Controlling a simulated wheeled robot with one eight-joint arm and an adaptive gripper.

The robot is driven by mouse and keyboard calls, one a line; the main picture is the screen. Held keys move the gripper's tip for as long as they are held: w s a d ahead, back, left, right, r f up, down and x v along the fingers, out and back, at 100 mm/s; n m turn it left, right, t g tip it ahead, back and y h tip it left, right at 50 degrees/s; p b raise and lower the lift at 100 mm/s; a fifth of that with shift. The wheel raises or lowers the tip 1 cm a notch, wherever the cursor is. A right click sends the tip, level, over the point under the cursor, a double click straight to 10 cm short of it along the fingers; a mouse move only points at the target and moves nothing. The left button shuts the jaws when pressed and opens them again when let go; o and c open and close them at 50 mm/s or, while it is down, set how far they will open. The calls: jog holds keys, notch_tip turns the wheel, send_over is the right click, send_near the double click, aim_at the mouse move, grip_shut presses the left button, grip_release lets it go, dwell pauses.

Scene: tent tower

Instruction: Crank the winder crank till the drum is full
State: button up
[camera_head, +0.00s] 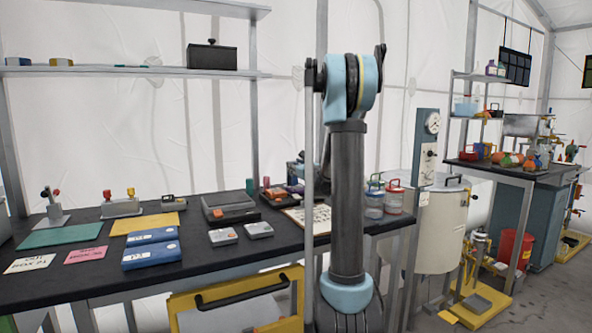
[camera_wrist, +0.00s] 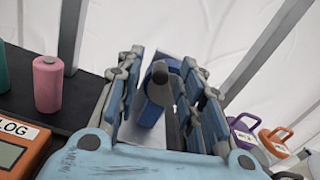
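In the wrist view, a blue block-like thing (camera_wrist: 158,97) with a dark round knob (camera_wrist: 159,72) stands between the fingers of my gripper (camera_wrist: 163,80). It may be part of the winder, but I cannot tell for sure. The two fingers are apart, with pale gaps on both sides of the knob, so my gripper looks open around it. Contact deeper between the fingers is not clear. In the head view my arm hides the gripper and most of that spot. The drum and its fill cannot be made out.
Jars with a purple handle (camera_wrist: 242,136) and an orange handle (camera_wrist: 275,141) are on the right. The dark bench (camera_head: 205,258) carries blue boxes (camera_head: 151,249) and cards. A shelf (camera_head: 120,70) hangs above.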

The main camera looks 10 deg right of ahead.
jog(key=v, duration=1.1)
jog(key=shift+s, duration=0.2)
jog(key=s+d+n, duration=0.1)
jog(key=s+n, duration=0.2)
jog(key=n, duration=1)
jog(key=s+d+n, duration=0.1)
jog(key=s+n, duration=0.1)
jog(key=n, duration=1)
jog(key=x, duration=1.6)
jog(key=shift+w+a, duration=0.3)
jog(key=shift+r, duration=0.1)
grip_shut()
